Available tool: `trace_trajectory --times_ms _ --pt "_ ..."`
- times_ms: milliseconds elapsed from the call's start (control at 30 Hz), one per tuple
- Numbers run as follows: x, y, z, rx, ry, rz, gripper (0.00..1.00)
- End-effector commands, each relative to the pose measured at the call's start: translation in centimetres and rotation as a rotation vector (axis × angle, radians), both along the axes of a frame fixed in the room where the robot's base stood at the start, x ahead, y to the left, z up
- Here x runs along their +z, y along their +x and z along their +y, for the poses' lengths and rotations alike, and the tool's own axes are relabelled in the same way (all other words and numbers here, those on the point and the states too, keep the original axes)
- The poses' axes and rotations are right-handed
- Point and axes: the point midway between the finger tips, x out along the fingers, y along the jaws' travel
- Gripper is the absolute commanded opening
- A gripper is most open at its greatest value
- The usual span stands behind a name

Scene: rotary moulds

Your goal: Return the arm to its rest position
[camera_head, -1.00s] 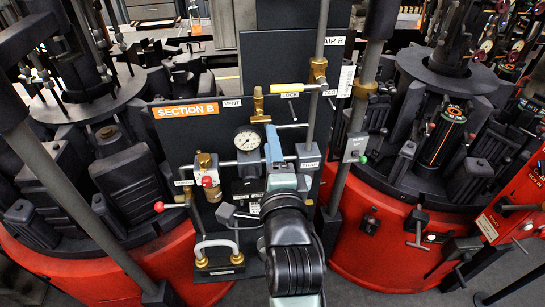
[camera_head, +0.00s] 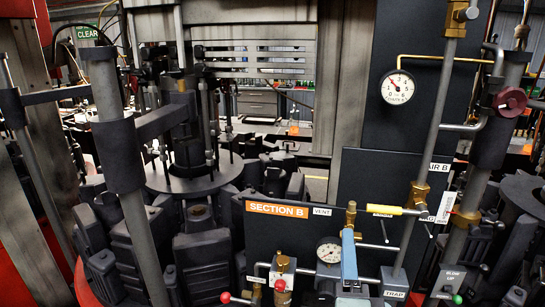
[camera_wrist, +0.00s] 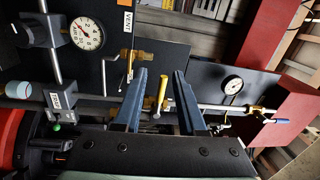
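My gripper (camera_wrist: 159,72) is open in the wrist view, with two blue-grey fingers apart and nothing held between them. A yellow valve handle (camera_wrist: 162,92) shows in the gap, touching neither finger. In the head view, a light-blue finger of my gripper (camera_head: 348,232) points up in front of the Section B panel, right of the small gauge (camera_head: 329,250) and below the yellow handle (camera_head: 384,210). Most of my arm is out of the frame below; the other finger cannot be made out there.
A larger gauge (camera_head: 398,87) is on the dark upper panel. Rotary mould machines stand at left (camera_head: 190,180) and right (camera_head: 527,190).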

Motion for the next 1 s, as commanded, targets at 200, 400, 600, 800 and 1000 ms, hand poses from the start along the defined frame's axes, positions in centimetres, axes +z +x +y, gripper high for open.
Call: trace_trajectory --times_ms 200,400,600,800,1000 --pt "13.8 -1.0 5.5 -0.033 -0.508 -0.162 0.4" --pt "25.1 -5.7 10.0 -0.202 -0.997 -0.309 0.4" --pt "31.3 -10.4 12.9 -0.393 -1.319 -0.389 0.4" --pt "32.9 -12.0 13.9 -0.466 -1.421 -0.407 0.4" --pt "32.9 -12.0 13.9 -0.465 -1.422 -0.406 0.4"
